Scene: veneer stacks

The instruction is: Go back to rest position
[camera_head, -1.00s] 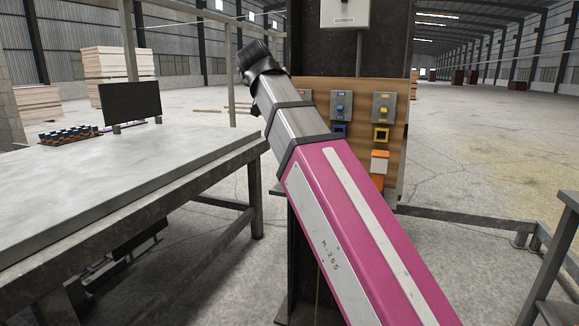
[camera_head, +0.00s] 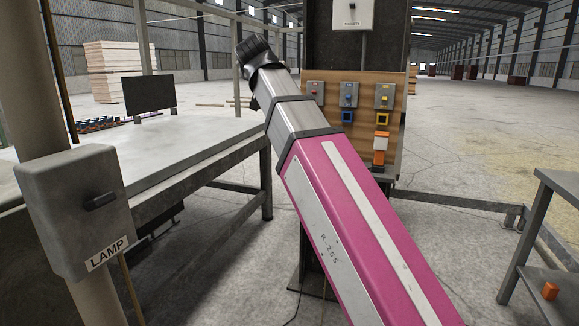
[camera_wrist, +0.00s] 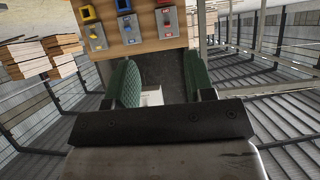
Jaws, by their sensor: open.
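My arm, pink and grey, reaches up across the head view. The wooden panel (camera_wrist: 150,45) with yellow, blue and red switch boxes lies beyond the fingertips. In the head view the same panel (camera_head: 397,150) is partly hidden behind my arm.
A grey LAMP box (camera_head: 78,210) on a post stands close at left. The grey worktable (camera_head: 190,150) is behind it. Floor between is open, crossed by a low rail (camera_head: 455,205).

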